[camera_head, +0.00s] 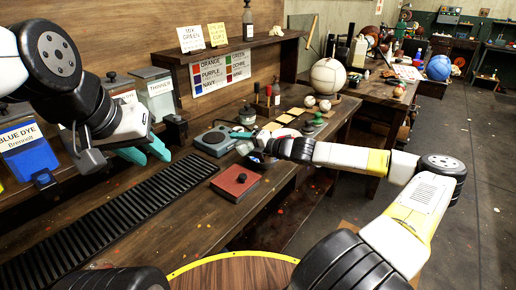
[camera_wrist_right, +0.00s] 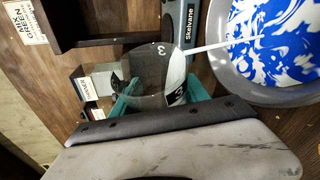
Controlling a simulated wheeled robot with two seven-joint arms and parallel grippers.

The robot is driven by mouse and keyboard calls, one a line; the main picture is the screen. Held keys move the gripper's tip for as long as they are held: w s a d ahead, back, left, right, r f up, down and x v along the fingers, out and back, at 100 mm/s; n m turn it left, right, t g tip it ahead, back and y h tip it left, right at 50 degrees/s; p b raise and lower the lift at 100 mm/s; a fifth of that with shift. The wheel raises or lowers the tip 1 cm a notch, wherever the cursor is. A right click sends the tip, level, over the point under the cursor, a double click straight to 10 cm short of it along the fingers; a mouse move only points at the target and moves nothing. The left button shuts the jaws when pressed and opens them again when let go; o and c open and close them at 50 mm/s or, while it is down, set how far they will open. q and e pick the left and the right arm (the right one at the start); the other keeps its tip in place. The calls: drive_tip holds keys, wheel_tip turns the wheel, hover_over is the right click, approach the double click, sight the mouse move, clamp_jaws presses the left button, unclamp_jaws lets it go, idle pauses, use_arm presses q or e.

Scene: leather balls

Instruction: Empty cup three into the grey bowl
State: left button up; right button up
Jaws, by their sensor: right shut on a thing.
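In the right wrist view, a clear cup marked 3 (camera_wrist_right: 150,72) is held between the teal fingers of my right gripper (camera_wrist_right: 165,98). The cup is tilted towards the grey bowl (camera_wrist_right: 222,68), with white at its bowl-side wall. A thin white streak runs from the cup's lip to the bowl, like a pouring stream. The bowl holds swirled blue and white liquid. In the head view my right gripper (camera_head: 248,143) is over the bench, and the arm largely hides the bowl and cup. My left gripper (camera_head: 144,152) has its teal fingers apart and empty near the dye containers.
A black slotted rack (camera_head: 110,220) runs along the bench. The blue dye container (camera_head: 28,155) and thinner container (camera_head: 157,92) stand at left.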

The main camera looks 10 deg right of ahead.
drive_tip(key=shift+w+d+r+m+p, duration=0.3)
drive_tip(key=shift+d+r+m, duration=0.05)
drive_tip(key=shift+d+m, duration=0.1)
idle(0.6)
drive_tip(key=shift+d+f+m+y, duration=0.15)
drive_tip(key=shift+f+m+y, duration=0.15)
drive_tip(key=shift+m+y, duration=0.25)
idle(1.3)
drive_tip(key=shift+w+r+m+p, duration=0.1)
drive_tip(key=shift+r+m+p, duration=0.05)
drive_tip(key=shift+m+p, duration=0.15)
idle(0.4)
